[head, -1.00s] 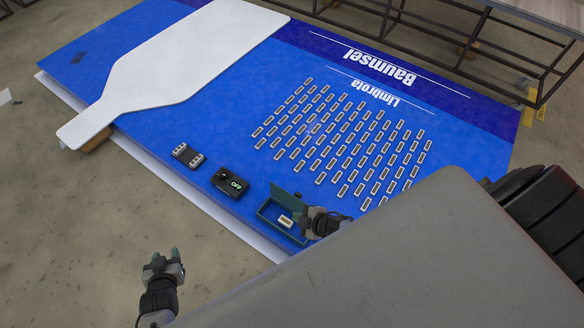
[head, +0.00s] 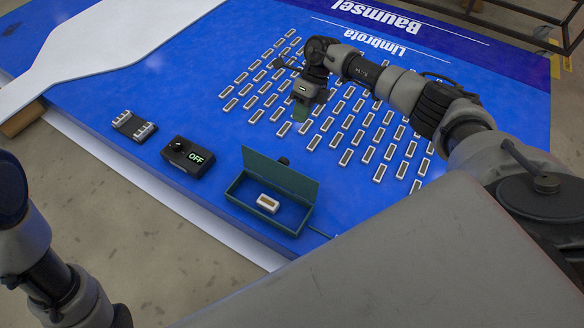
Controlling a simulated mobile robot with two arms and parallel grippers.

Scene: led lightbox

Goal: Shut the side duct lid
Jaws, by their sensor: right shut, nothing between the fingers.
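The side duct is a teal open-topped box (head: 240,203) near the front edge of the blue panel. Its lid (head: 280,175) stands raised along the far side of the box, so the inside shows. A small white module (head: 268,203) lies in the box. My right gripper (head: 302,112) is shut and empty, over the field of white modules beyond the lid and clear of it. My left arm shows at the lower left, but its gripper is out of view.
A black box reading OFF (head: 188,157) and a dark terminal block (head: 133,125) sit left of the duct. Rows of white LED modules (head: 345,157) cover the panel beyond. A white bottle-shaped sheet (head: 90,45) lies at the upper left.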

